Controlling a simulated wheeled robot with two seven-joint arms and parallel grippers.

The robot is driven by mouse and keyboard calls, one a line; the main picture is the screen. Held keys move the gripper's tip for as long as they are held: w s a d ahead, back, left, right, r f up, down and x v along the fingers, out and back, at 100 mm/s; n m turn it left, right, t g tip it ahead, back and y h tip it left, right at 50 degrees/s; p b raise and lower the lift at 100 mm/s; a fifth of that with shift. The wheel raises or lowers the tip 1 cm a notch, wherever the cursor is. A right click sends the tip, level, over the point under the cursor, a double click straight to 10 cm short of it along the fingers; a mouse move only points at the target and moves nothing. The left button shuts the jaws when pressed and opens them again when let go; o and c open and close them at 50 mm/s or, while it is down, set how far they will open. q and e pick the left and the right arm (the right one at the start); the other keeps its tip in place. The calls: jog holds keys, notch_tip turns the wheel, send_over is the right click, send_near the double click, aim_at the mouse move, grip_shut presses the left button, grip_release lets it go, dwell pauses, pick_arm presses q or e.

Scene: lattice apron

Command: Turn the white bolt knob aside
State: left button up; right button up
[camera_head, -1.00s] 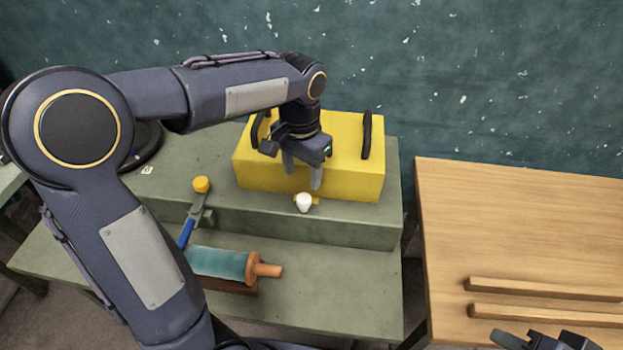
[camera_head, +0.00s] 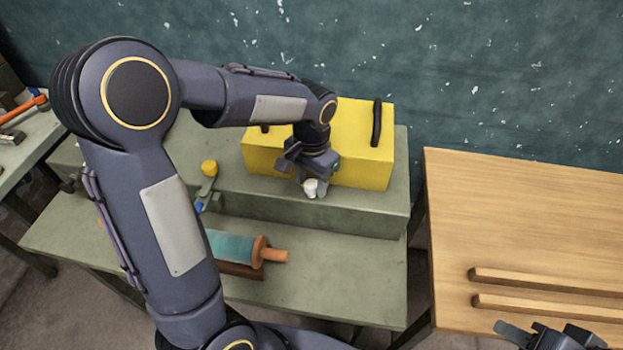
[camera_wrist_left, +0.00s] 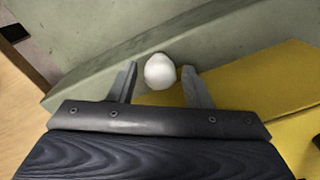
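The white bolt knob (camera_head: 311,187) sticks out at the front of the yellow box (camera_head: 365,168), low on its face. It also shows in the left wrist view (camera_wrist_left: 160,71) as a round white end. My left gripper (camera_head: 308,190) is at the knob. In the left wrist view its two fingers (camera_wrist_left: 162,86) stand apart, one on each side of the knob, with a small gap showing on both sides. The bolt behind the knob is mostly hidden. My right gripper (camera_head: 548,336) is at the bottom right, cut off by the picture edge, its fingers unclear.
The box stands on the raised step of a green bench (camera_head: 340,290). A yellow-capped tool (camera_head: 209,168) lies left of it. A teal roller with an orange handle (camera_head: 235,246) lies on the lower level. A wooden table (camera_head: 520,220) with two rails is at right.

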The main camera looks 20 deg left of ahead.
pick_arm(q)
jog(key=c, duration=0.7)
jog(key=shift+c, duration=0.2)
jog(key=shift+m, duration=0.5)
jog(key=m+p, duration=0.1)
jog(key=m, duration=0.3)
jog(key=shift+r, duration=0.1)
jog(key=m+p, duration=0.1)
jog(key=m, duration=0.3)
jog(key=m+p, duration=0.1)
jog(key=m, duration=0.3)
jog(key=shift+m, duration=0.4)
jog(key=shift+m+p, duration=0.7)
jog(key=shift+m, duration=1.3)
